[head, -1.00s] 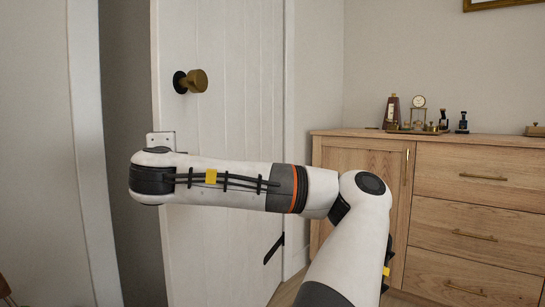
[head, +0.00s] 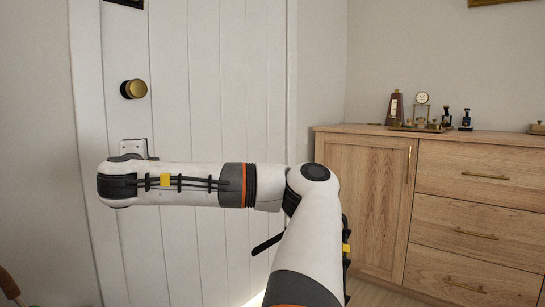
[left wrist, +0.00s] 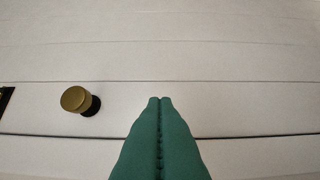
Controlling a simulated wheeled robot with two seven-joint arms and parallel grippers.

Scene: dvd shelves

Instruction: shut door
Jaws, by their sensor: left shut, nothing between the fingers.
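The white plank door (head: 220,90) fills the left middle of the head view. Its left edge lies along the white frame (head: 87,120), and I see no gap between them. A round brass knob (head: 133,89) on a dark base sits near that edge; it also shows in the left wrist view (left wrist: 75,99). My left arm reaches across the door, its wrist below the knob. My left gripper (left wrist: 160,100) is green, shut and empty, pointing at the door face. I cannot tell if it touches. My right gripper is out of view.
A wooden cabinet (head: 365,205) with drawers stands to the right, with small ornaments (head: 420,115) on top. A dark strip (head: 267,244) shows low on the door, beside my arm. Plain wall lies left of the frame.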

